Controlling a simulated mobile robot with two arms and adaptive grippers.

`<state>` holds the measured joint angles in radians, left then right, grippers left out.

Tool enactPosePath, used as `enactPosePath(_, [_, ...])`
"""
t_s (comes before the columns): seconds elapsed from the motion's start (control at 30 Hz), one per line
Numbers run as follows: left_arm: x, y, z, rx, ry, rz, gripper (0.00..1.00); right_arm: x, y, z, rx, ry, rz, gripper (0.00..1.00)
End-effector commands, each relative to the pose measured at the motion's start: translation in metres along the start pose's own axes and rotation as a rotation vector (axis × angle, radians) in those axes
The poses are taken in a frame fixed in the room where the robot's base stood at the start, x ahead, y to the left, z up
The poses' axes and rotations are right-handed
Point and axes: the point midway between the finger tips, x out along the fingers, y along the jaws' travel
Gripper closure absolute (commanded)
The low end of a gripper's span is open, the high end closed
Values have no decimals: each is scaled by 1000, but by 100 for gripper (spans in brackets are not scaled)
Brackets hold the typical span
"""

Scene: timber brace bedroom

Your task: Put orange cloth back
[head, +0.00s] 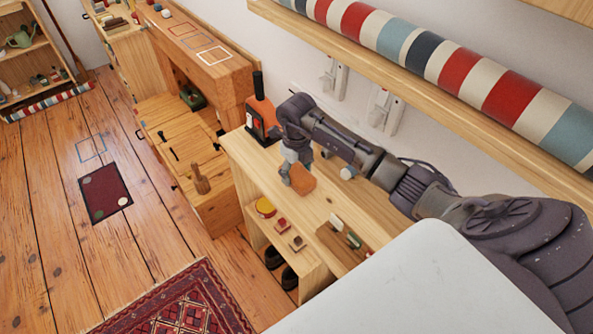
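The orange cloth (303,181) shows as a small folded block at the fingertips of my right gripper (293,175). The gripper points down over the light wooden shelf unit (320,205) by the wall. Its fingers appear closed on the cloth, which is just above or touching the top; I cannot tell which. The hand hides part of the cloth. My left gripper is out of view.
An orange and black object (262,118) stands just behind the gripper. A yellow round tin (265,207), small red-brown blocks (283,225) and a tray of tools (345,240) are nearby. A wall shelf (420,90) with a striped roll (510,97) overhangs the arm.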

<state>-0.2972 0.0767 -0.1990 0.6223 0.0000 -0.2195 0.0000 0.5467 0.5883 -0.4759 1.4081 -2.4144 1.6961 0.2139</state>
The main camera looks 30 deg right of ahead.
Motion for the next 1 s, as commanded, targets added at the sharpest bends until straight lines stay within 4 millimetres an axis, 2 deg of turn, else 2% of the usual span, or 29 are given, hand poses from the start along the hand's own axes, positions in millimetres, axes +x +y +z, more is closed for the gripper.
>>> enactPosePath(0.03, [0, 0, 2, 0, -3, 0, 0, 0, 0, 0, 0, 0, 0, 24])
enactPosePath(0.1, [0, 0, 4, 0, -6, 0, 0, 0, 0, 0, 0, 1, 0, 13])
enactPosePath(0.13, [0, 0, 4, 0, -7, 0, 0, 0, 0, 0, 0, 1, 0, 11])
enactPosePath(0.5, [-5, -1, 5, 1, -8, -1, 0, -5, 0, 0, 0, 1, 1, 11])
enactPosePath(0.57, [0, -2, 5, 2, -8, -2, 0, -8, 0, 0, 0, -1, -1, 11])
enactPosePath(0.67, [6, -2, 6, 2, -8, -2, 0, -24, -1, 1, -1, -5, -2, 11])
enactPosePath(1.0, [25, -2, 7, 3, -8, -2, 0, -95, -1, 1, 0, -4, -2, 11])
